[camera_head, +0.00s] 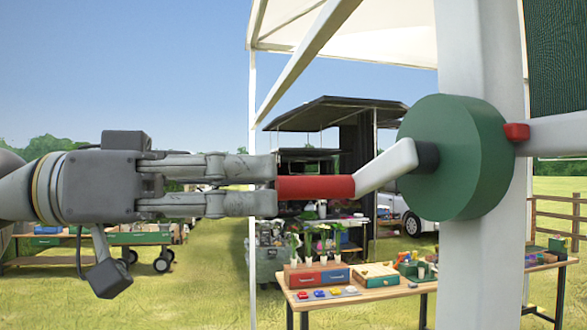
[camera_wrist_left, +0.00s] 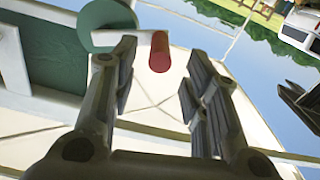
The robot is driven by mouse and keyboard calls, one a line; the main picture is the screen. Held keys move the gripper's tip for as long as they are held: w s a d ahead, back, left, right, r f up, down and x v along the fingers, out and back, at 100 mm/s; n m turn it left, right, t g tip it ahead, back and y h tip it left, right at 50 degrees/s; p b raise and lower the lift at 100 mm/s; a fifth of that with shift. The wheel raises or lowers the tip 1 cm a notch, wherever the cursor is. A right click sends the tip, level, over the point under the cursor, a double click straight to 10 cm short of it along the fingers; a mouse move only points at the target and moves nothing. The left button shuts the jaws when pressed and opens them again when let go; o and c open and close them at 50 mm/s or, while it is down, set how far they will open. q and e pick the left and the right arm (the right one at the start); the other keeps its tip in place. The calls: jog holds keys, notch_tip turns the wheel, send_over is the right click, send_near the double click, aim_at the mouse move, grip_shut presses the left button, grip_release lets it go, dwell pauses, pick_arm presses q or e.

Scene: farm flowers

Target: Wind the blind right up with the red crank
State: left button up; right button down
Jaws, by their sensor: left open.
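The red crank handle (camera_head: 315,187) sticks out to the left from a white crank arm (camera_head: 387,165) on a round green housing (camera_head: 455,158), fixed to a white post. My left gripper (camera_head: 276,187) is open, with its fingertips level with the handle's free end. In the left wrist view the red handle (camera_wrist_left: 159,52) shows beyond and between the spread fingers (camera_wrist_left: 158,90), with space on both sides. The blind (camera_head: 556,55) is a dark green mesh panel at the upper right, only partly in view; its lower edge is beside a white bar.
The white post (camera_head: 480,270) stands below the housing. A small red block (camera_head: 517,131) sits at the housing's right edge. A wooden table (camera_head: 390,292) with boxes and flowers stands lower down behind. A white canopy (camera_head: 390,35) spans above. Open air surrounds my left gripper.

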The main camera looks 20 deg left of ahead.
aim_at(293, 187)
pick_arm(q)
jog(key=p+x, duration=0.1)
jog(key=x, duration=0.4)
jog(key=shift+a, duration=0.1)
grip_shut()
